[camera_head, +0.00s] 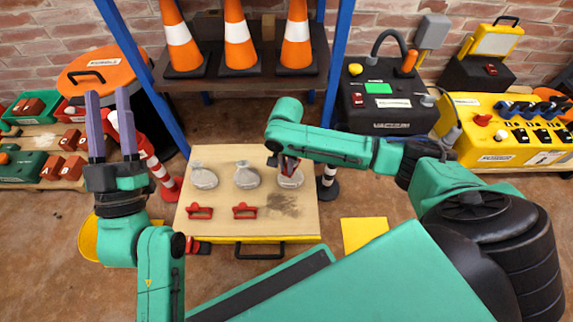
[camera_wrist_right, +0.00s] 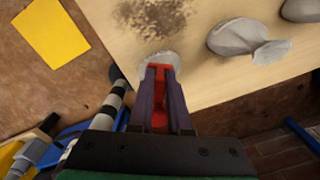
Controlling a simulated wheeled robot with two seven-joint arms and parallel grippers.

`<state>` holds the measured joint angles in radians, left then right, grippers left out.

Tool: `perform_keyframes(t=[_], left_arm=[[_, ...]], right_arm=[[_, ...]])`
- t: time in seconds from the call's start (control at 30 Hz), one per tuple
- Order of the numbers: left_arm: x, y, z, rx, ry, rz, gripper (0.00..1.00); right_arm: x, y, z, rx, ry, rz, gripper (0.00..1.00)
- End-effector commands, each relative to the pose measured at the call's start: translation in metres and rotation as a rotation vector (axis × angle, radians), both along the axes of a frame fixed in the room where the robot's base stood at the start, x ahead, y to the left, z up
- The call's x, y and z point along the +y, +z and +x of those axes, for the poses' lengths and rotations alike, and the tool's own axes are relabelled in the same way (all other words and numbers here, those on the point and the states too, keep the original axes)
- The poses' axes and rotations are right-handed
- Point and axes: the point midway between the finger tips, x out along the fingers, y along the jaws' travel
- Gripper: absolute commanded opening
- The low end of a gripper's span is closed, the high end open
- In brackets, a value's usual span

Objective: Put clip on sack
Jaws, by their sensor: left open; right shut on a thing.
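Three grey sacks lie in a row on a pale wooden board: a left sack (camera_head: 204,178), a middle sack (camera_head: 247,177) and a right sack (camera_head: 291,180). Two red clips lie in front of them, a left clip (camera_head: 199,213) and a middle clip (camera_head: 245,211). My right gripper (camera_head: 289,168) is shut on a third red clip (camera_wrist_right: 159,98), at the right sack. In the right wrist view the right sack (camera_wrist_right: 160,58) shows just beyond the fingertips; I cannot tell whether the clip touches it. My left gripper (camera_head: 109,118) is open, empty and raised left of the board.
The wooden board (camera_head: 225,228) has a dark stain at its front right. Behind it, a blue-framed shelf holds several orange cones (camera_head: 239,40). A striped post (camera_head: 328,183) stands right of the board. A yellow sheet (camera_head: 364,234) lies on the floor.

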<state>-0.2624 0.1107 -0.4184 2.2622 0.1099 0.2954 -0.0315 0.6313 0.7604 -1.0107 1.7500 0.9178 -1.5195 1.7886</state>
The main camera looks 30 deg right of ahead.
Motion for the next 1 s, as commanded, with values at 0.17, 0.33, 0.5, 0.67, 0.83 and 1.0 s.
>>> perform_keyframes(t=[0.17,0.33,0.5,0.67,0.83,1.0], left_arm=[[-0.001,-0.003,0.001,0.007,-0.001,0.005,0.5],[-0.002,-0.005,0.001,0.016,-0.005,0.018,0.5],[-0.002,0.0,0.001,0.014,-0.004,0.014,0.5],[-0.002,0.005,0.001,0.014,-0.003,0.013,0.5],[-0.002,0.009,0.001,0.013,-0.004,0.012,0.5],[-0.002,0.011,0.001,0.013,-0.004,0.012,0.5]], right_arm=[[0.0,0.0,0.0,0.0,0.0,0.0,0.0],[0.0,0.001,0.0,0.0,0.0,0.0,0.0],[0.0,0.001,0.0,0.001,0.0,0.0,0.0],[0.001,0.001,0.0,0.001,0.0,0.001,0.0],[0.001,0.002,0.0,0.0,0.0,0.001,0.0],[0.001,0.001,0.0,0.0,-0.001,0.0,0.0]])
